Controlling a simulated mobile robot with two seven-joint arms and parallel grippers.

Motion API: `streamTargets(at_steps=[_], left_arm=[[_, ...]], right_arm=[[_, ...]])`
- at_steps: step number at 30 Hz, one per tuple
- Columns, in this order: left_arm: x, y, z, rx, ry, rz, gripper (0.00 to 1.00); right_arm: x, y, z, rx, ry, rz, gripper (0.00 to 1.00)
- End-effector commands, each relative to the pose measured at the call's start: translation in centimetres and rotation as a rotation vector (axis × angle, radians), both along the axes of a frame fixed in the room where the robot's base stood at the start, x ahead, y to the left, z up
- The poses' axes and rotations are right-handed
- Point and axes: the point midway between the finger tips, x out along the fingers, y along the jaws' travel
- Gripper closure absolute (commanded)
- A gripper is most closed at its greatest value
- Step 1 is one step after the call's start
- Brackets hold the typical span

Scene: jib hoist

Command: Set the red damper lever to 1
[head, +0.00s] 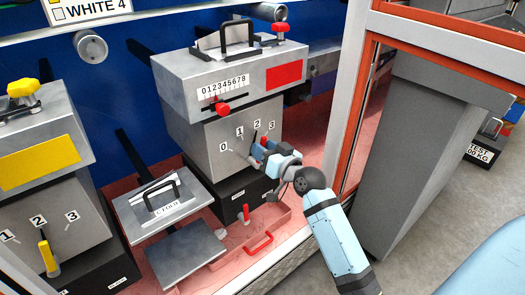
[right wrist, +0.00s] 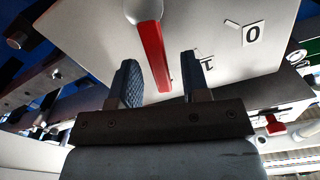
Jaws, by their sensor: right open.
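The red damper lever (head: 264,140) is on the front of the middle grey box, whose dial carries the labels 0, 1 (head: 239,132), 2 and 3. In the head view it shows near the 2 and 3 labels, partly hidden by my gripper; I cannot tell its exact mark. My right gripper (head: 257,155) is open at the dial. In the right wrist view the red lever (right wrist: 152,55) lies between the two open fingers (right wrist: 158,80), with a gap on each side. The 0 label (right wrist: 253,33) is to the right there. My left gripper is not in view.
A red slider knob (head: 222,109) sits on the number scale above the dial. A yellow lever (head: 47,255) is on the left box. An orange-framed post (head: 352,110) stands right of the dial.

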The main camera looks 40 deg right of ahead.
Motion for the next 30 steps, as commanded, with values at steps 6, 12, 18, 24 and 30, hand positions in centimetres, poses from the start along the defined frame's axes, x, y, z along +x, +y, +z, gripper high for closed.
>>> streamTargets(at_steps=[6,12,18,24,30], left_arm=[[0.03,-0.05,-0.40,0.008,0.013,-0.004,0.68],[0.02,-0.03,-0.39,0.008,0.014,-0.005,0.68],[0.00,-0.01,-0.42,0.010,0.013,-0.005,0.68],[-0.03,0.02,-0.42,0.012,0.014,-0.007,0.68],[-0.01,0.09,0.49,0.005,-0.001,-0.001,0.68]], right_arm=[[1.02,0.10,-0.03,0.000,0.001,0.000,0.57],[1.01,0.10,0.01,0.000,0.001,0.000,0.57],[1.00,0.10,0.01,0.000,0.001,0.000,0.99],[0.98,0.11,0.03,-0.002,0.001,0.000,1.00],[0.96,0.34,0.29,-0.044,-0.002,0.002,1.00]])
